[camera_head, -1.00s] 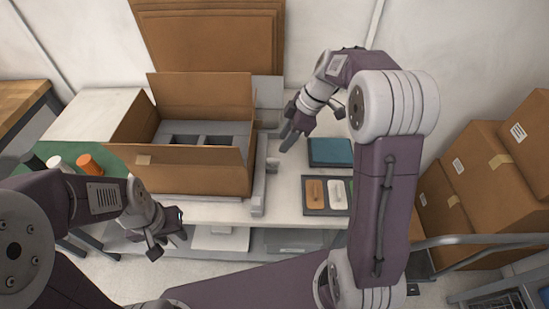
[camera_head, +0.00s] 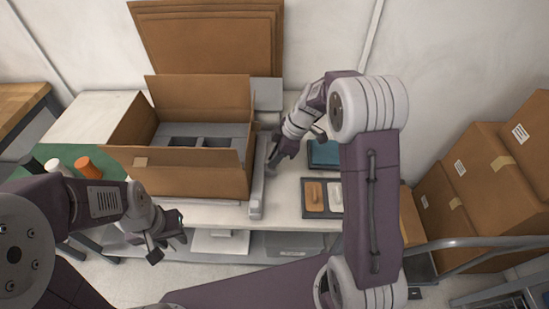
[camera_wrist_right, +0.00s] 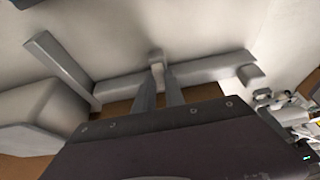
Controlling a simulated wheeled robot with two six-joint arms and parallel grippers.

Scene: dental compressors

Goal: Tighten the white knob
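A small pale knob (camera_wrist_right: 155,54) stands on a grey bar (camera_wrist_right: 205,72) in the right wrist view. My right gripper (camera_wrist_right: 159,70) has its two fingers a narrow gap apart, with the tips right at the knob. I cannot tell whether they touch or clamp it.
A dark tray (camera_head: 309,213) with an orange and a white piece lies right of the rail, with a teal box (camera_head: 323,154) behind it. White (camera_head: 55,166) and orange (camera_head: 85,164) cylinders stand on a green surface at left. Cardboard boxes (camera_head: 480,160) are stacked at right.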

